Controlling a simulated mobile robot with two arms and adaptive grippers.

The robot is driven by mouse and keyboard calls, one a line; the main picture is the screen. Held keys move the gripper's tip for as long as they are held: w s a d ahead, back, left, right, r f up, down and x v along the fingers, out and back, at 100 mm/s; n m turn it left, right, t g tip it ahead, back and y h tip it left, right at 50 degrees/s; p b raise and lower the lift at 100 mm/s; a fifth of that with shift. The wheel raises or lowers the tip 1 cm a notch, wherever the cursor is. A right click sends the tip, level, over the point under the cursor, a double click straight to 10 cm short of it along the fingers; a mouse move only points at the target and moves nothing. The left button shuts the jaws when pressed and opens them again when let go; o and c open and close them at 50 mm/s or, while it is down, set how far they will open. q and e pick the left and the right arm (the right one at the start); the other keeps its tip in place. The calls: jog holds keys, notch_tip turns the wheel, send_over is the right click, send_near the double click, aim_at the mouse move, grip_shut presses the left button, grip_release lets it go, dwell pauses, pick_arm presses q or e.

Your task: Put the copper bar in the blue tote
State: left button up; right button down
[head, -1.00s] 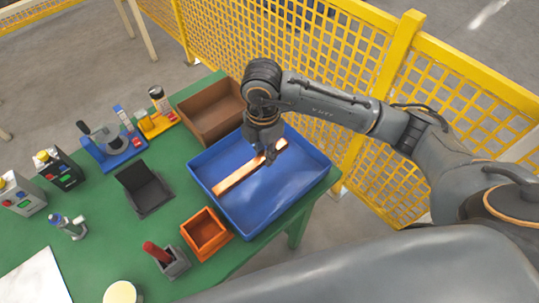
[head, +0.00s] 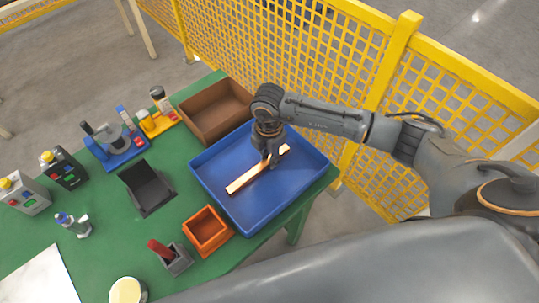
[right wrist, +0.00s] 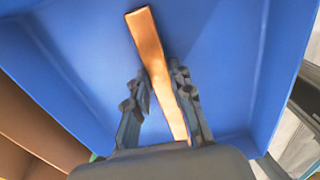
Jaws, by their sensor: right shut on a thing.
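The copper bar (head: 243,182) is a long, flat, orange-brown strip. My right gripper (head: 269,160) is shut on it near its middle, pointing down over the blue tote (head: 292,186). The bar lies slantwise within the tote's walls in the head view; I cannot tell whether it touches the floor. In the right wrist view, the bar (right wrist: 146,38) runs between the two fingers of the gripper (right wrist: 160,82), with the tote's blue floor (right wrist: 215,50) behind it. My left gripper is not in view.
A brown box (head: 215,112) stands against the tote's far left side, and an orange bin (head: 207,230) stands near its front left. A black holder (head: 147,188) and several devices sit further left on the green table. Yellow mesh fence (head: 330,60) runs behind.

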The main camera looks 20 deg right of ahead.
jog(key=c, duration=1.2)
grip_release()
jog(key=shift+o, duration=0.2)
jog(key=shift+r, duration=0.1)
notch_tip(320, 180, up, 12)
jog(key=b, duration=0.2)
jog(key=shift+a, duration=0.1)
